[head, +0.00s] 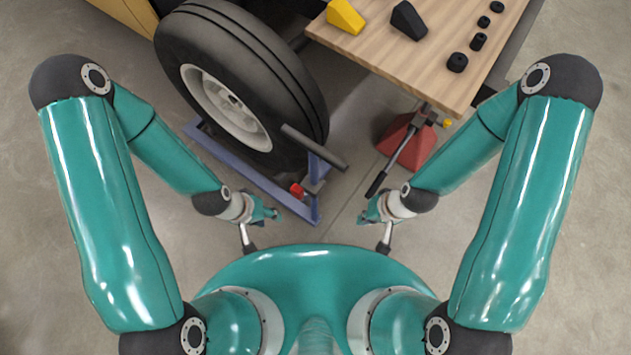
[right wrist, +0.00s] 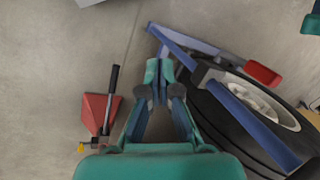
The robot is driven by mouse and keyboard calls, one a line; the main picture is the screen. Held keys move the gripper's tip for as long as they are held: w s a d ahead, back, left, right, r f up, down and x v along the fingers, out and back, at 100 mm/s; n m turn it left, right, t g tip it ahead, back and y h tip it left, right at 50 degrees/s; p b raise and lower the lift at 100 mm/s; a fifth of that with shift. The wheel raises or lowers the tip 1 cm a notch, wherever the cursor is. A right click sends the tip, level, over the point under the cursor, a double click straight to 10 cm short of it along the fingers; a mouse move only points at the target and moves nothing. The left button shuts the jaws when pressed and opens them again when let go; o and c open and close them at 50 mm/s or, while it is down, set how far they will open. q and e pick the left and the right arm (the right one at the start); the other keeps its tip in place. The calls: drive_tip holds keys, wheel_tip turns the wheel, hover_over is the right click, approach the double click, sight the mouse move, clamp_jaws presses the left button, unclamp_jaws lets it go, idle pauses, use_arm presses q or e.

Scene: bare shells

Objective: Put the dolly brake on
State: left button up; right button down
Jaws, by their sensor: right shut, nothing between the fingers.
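The blue wheel dolly (head: 258,180) carries a large black tyre (head: 297,75) with a pale rim. Its red brake pedal (head: 297,190) sits at the dolly's near end; the pedal also shows at the right in the right wrist view (right wrist: 263,73). My left gripper (head: 273,213) is just left of and nearer than the pedal, apart from it; its finger opening is too small to tell. My right gripper (head: 364,215) is right of the dolly, and in the right wrist view its fingers (right wrist: 158,72) are shut and empty, with the dolly beyond them.
A wooden bench (head: 395,55) at the upper right holds a yellow wedge (head: 345,17), a black wedge (head: 408,20) and several small black parts. A red jack (head: 410,140) with a black handle stands under its edge, near my right gripper.

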wheel_tip(320, 180, down, 7)
drive_tip(key=g+y+b, duration=0.1)
drive_tip(key=g+b, duration=0.2)
drive_tip(key=b, duration=0.4)
drive_tip(key=n+y+b, duration=0.4)
drive_tip(key=y+b, duration=0.9)
drive_tip(key=b, duration=0.2)
approach(301, 193)
drive_tip(key=w+d+f, duration=0.1)
drive_tip(key=w+d, duration=0.2)
drive_tip(key=shift+w+f, duration=0.15)
drive_tip(key=shift+f, duration=0.25)
drive_tip(key=shift+a, duration=0.15)
drive_tip(key=s+a, duration=0.1)
drive_tip(key=a, duration=0.8)
drive_tip(key=shift+s+a, duration=0.3)
drive_tip(key=shift+a, duration=0.1)
